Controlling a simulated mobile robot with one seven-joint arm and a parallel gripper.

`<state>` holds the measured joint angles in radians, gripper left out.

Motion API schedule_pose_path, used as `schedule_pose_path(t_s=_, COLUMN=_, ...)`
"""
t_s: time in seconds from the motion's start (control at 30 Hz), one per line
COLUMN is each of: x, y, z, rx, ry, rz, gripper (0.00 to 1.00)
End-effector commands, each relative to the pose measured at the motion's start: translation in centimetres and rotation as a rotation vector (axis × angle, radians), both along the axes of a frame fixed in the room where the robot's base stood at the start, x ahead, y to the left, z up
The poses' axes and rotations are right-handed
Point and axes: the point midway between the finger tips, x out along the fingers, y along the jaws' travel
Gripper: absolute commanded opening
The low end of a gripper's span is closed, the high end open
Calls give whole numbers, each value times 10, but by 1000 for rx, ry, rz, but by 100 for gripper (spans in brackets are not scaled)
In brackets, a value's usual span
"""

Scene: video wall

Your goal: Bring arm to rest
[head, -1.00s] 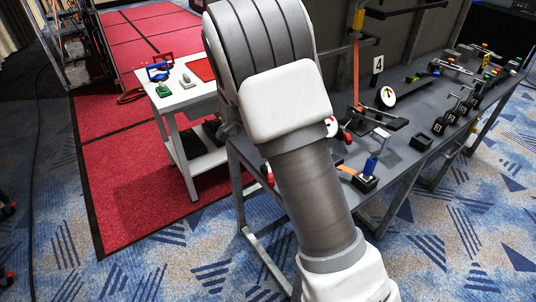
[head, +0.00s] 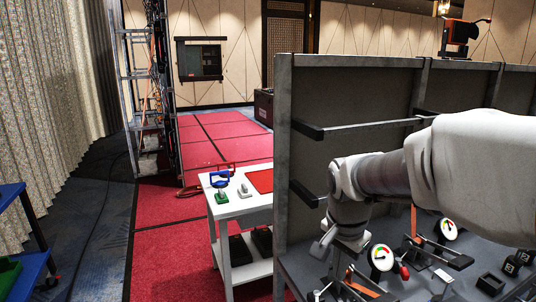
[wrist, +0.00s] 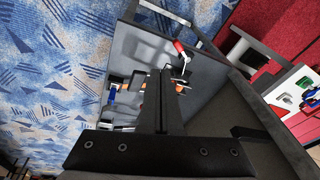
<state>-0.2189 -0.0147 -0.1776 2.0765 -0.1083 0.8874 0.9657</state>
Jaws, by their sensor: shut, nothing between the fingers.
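My arm reaches in from the right in the head view, over the grey workbench (head: 300,272), and bends down at the wrist. In the wrist view my gripper (wrist: 166,75) is dark, with its fingers together and nothing between them. It hangs above the bench, apart from the things on it as far as I can tell. In the head view the fingers are small and partly hidden against the dark bench items.
The bench carries round gauges (head: 382,257), a red-handled lever (wrist: 181,48) and small black blocks (head: 491,284). Its grey back panel (head: 350,90) stands behind my arm. A white side table (head: 241,206) with a red pad (head: 260,181) stands left. Red floor mats (head: 165,245) lie beyond.

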Motion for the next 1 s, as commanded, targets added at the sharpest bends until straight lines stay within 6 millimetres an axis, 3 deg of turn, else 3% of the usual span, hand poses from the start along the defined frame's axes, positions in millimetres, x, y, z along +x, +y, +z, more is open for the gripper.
schedule_pose_path(t_s=0.1, x=-30, y=-2, z=30, rx=1, ry=-46, rz=141, gripper=0)
schedule_pose_path(t_s=0.3, x=-79, y=-1, z=63, rx=-37, ry=-122, rz=389, gripper=0)
schedule_pose_path(t_s=0.6, x=-143, y=2, z=84, rx=-163, ry=-220, rz=716, gripper=0)
schedule_pose_path(t_s=0.8, x=-161, y=3, z=85, rx=-220, ry=-243, rz=819, gripper=0)
schedule_pose_path(t_s=1.0, x=-163, y=3, z=84, rx=-227, ry=-243, rz=834, gripper=0)
